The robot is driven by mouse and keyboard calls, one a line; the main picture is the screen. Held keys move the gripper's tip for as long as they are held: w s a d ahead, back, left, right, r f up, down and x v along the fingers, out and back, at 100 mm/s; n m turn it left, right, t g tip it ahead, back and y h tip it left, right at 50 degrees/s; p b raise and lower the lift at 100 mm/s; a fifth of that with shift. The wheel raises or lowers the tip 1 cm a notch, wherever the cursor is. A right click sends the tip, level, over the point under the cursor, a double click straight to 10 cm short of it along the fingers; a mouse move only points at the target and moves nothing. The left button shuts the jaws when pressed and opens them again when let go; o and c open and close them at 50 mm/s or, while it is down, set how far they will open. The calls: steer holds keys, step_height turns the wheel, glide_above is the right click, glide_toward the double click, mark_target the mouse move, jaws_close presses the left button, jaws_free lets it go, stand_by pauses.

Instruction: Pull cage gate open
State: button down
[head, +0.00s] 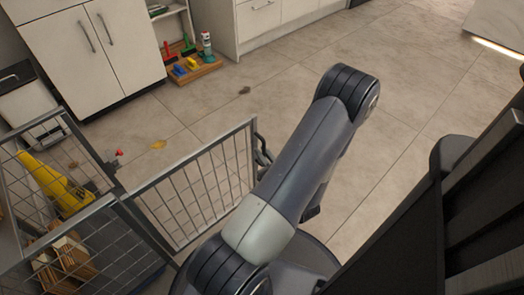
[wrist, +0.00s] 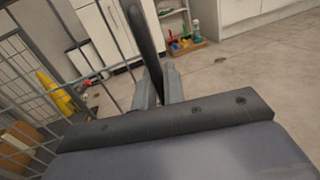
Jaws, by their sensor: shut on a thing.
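The cage gate (head: 196,190) is a grey metal frame with thin bars, reaching right from the cage (head: 62,235) at the lower left in the head view. It stands out at an angle from the cage's side panels. In the wrist view the gate (wrist: 113,35) is at the upper left. My gripper (wrist: 158,87) is shut on a dark upright bar, the gate handle (wrist: 145,35), at the gate's free edge. In the head view my arm hides most of the gripper, and part of the handle (head: 262,150) shows beside the gate's right edge.
Inside the cage are a yellow object (head: 55,185) and wooden pieces (head: 65,258). A white cabinet (head: 95,50) and a tray of colourful brushes and bottles (head: 190,70) stand at the back. The tiled floor (head: 270,95) beyond the gate is mostly clear, with small scraps.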

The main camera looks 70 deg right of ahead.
stand_by(0.3)
steer(key=c, duration=1.6)
jaws_free()
steer(key=shift+c, duration=0.2)
steer(key=shift+s+a, duration=0.1)
steer(key=shift+s, duration=0.05)
steer(key=p+v, duration=0.2)
steer(key=v, duration=0.8)
steer(key=shift+s+a, duration=0.2)
steer(key=shift+a, duration=0.05)
steer(key=shift+b+x, duration=1)
steer(key=shift+x, duration=4.45)
